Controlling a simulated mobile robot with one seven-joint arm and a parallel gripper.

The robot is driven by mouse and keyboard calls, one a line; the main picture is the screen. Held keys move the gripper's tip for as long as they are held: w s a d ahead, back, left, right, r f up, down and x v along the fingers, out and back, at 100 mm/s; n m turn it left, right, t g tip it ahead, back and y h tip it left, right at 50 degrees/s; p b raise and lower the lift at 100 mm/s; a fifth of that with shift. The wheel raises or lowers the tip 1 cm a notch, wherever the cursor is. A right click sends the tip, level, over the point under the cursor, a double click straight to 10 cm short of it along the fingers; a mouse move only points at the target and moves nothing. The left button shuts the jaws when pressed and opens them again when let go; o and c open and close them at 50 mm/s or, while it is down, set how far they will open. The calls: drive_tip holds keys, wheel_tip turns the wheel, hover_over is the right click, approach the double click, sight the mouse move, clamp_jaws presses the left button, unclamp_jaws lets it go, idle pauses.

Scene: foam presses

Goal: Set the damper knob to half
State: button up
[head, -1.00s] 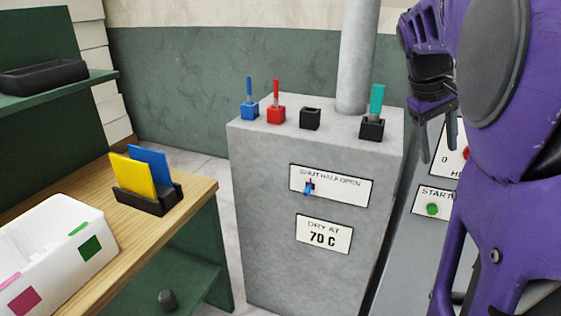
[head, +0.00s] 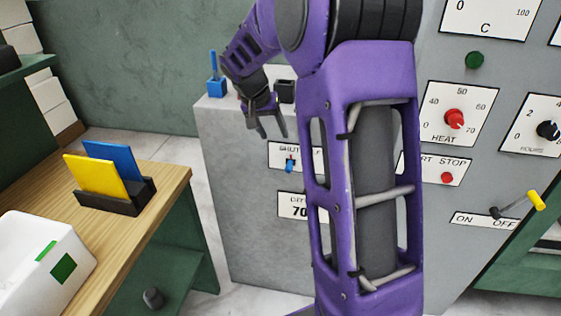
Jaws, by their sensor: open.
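The damper knob (head: 290,164) is a small blue knob with a red mark on the front of the grey cabinet. It sits low on a white plate (head: 275,151), near the plate's left part. Only part of the plate's lettering shows, as my purple arm covers its right side. My gripper (head: 273,134) points down just above and in front of the plate, a little up and left of the knob. Its two fingers are apart with nothing between them. I cannot tell how far it is from the cabinet front.
A temperature plate (head: 292,204) is partly hidden below. A grey panel with a red heat knob (head: 454,119) and a yellow-tipped lever (head: 536,200) is at right. A wooden table (head: 150,235) stands at left.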

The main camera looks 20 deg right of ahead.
sight(288, 164)
drive_tip(key=x, duration=1.6)
drive_tip(key=shift+d+f+b, duration=0.1)
drive_tip(key=shift+d+b, duration=0.05)
drive_tip(key=shift+b, duration=0.2)
clamp_jaws()
idle(0.5)
